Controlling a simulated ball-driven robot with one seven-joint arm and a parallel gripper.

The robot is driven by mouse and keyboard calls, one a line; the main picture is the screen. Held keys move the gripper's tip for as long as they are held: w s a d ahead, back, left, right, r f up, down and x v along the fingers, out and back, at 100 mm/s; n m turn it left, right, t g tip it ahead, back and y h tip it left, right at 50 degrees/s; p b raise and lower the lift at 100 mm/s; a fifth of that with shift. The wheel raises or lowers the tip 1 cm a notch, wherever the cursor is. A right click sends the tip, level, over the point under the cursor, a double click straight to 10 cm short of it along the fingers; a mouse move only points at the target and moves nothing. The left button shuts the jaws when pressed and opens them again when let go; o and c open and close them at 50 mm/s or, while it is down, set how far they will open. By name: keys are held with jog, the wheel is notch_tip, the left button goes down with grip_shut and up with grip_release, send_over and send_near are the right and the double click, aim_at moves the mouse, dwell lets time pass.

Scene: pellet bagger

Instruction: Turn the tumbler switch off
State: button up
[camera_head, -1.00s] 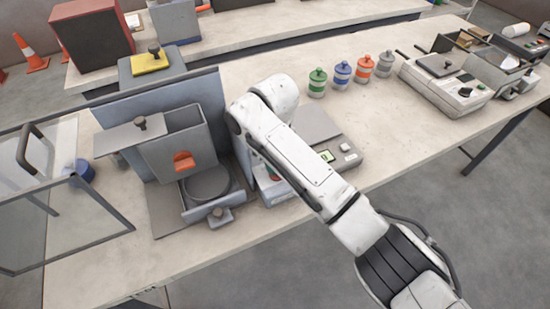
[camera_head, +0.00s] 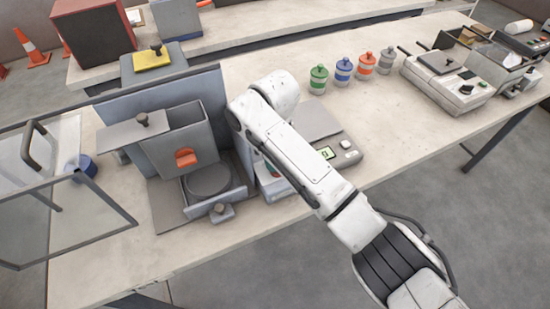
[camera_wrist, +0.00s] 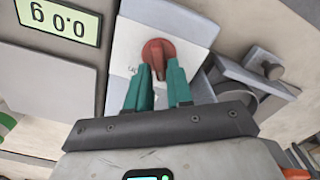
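The tumbler switch is a red knob (camera_wrist: 158,52) on a white plate (camera_wrist: 135,42) in the wrist view. Small dark lettering left of the knob is too small to read. My gripper (camera_wrist: 159,66) has two teal fingers pointing at the knob, one on each side of its lower grip. The fingertips are at or very near the knob; I cannot tell whether they press on it. In the head view my arm hides the knob and most of the gripper, beside the scale (camera_head: 340,150).
The scale's lit display (camera_wrist: 62,22) is left of the switch plate. A grey box with an orange slot (camera_head: 186,157) and round dish (camera_head: 208,180) stands to the left. Several coloured jars (camera_head: 343,71) stand behind. A clear-panelled frame (camera_head: 75,215) is at the left edge.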

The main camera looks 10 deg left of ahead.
jog(key=shift+o, duration=1.4)
notch_tip(320, 180, up, 11)
jog(key=shift+f, duration=0.15)
jog(key=shift+f, duration=0.1)
